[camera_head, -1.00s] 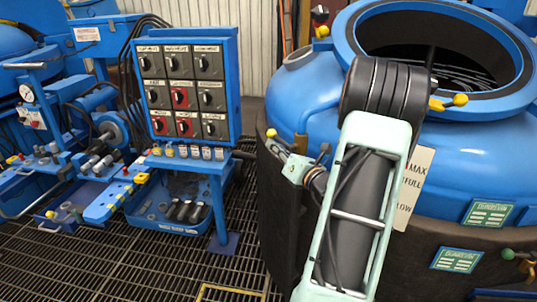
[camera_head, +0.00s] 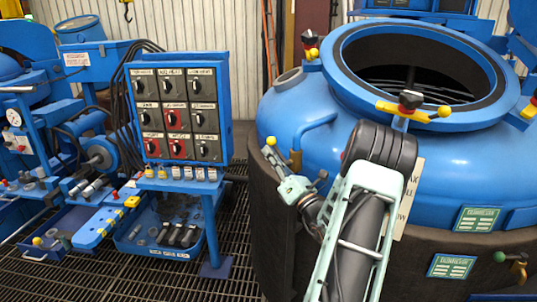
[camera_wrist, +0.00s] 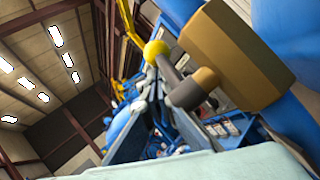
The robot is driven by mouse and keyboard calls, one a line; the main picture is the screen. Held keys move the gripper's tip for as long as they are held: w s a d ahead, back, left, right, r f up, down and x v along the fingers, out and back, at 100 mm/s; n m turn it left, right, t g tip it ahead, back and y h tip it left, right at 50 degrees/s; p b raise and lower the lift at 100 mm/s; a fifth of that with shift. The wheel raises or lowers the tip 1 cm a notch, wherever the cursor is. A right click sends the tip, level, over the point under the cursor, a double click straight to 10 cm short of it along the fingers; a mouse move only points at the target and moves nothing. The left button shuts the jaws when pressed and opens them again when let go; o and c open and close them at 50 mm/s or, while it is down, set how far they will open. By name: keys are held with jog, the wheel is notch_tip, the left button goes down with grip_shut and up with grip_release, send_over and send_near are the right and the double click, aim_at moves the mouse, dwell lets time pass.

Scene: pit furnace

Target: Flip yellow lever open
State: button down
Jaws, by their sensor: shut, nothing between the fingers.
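A small yellow ball knob (camera_head: 270,141) on a grey rod belongs to a lever at a brass valve (camera_head: 296,160) on the left side of the blue furnace. In the wrist view the yellow knob (camera_wrist: 156,48) and rod stand close ahead, beside the large brass body (camera_wrist: 235,55). My gripper (camera_head: 270,154) is just below the knob in the head view, shut and empty. Its fingers (camera_wrist: 158,88) lie close to the rod in the wrist view; I cannot tell whether they touch it.
The blue furnace (camera_head: 330,100) with its open round mouth fills the right. A blue switch panel (camera_head: 180,62) with several knobs and a stand with tool trays are at the left. A blue bent pipe (camera_head: 315,128) runs above the valve.

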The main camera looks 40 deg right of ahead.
jog(key=shift+s+d+r+p, duration=0.1)
jog(key=shift+s+r+p, duration=0.15)
jog(key=shift+r+p, duration=0.25)
jog(key=shift+s+d+r+p, duration=0.1)
jog(key=shift+s+r+p, duration=0.15)
jog(key=shift+r+p, duration=0.25)
jog(key=shift+s+r+p, duration=0.1)
jog(key=shift+s+p, duration=0.1)
jog(key=shift+p, duration=0.15)
jog(key=shift+s+d+r+p, duration=0.1)
jog(key=shift+s+r+p, duration=0.1)
jog(key=shift+s+p, duration=0.4)
jog(key=shift+s+r+p, duration=0.2)
jog(key=shift+s+p, duration=0.15)
jog(key=shift+p, duration=0.4)
jog(key=shift+w, duration=0.1)
